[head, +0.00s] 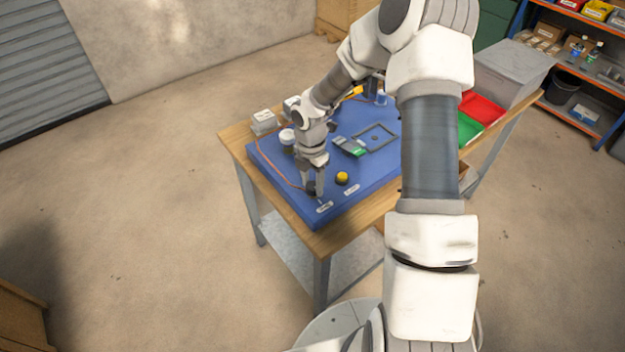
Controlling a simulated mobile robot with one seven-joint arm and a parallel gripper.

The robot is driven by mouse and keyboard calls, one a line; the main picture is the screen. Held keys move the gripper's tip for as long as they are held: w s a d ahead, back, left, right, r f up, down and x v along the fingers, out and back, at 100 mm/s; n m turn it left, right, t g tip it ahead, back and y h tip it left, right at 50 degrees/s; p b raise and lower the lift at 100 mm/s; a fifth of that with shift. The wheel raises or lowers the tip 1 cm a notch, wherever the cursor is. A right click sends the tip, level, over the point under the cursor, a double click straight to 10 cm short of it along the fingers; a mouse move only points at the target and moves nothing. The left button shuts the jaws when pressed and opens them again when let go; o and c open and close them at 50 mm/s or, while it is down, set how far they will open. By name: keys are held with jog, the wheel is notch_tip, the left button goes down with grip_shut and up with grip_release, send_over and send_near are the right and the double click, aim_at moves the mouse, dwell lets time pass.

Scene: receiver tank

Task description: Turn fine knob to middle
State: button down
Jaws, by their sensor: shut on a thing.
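My gripper (313,186) points down at the front left corner of the blue panel (300,212). It is shut on a small dark knob, taken to be the fine knob, which the fingers mostly hide. A white label (324,207) lies just in front of it. A yellow knob (342,178) stands apart to the right, with its own white label (352,189). The label print is too small to read, and I cannot tell the dark knob's pointer angle.
The panel lies on a wooden workbench (232,138). A small green-and-grey device (350,147) and a dark square outline are behind the knobs. A red bin (482,106) and a green bin (468,129) stand at right. An orange cable runs along the panel's left side.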

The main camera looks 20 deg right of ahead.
aim_at(311, 183)
dwell(0.5)
jog(key=shift+c, duration=1.8)
grip_release()
notch_tip(311, 183, up, 18)
jog(key=p, duration=0.1)
jog(key=shift+w+a+f, duration=0.2)
jog(key=shift+w+f, duration=0.05)
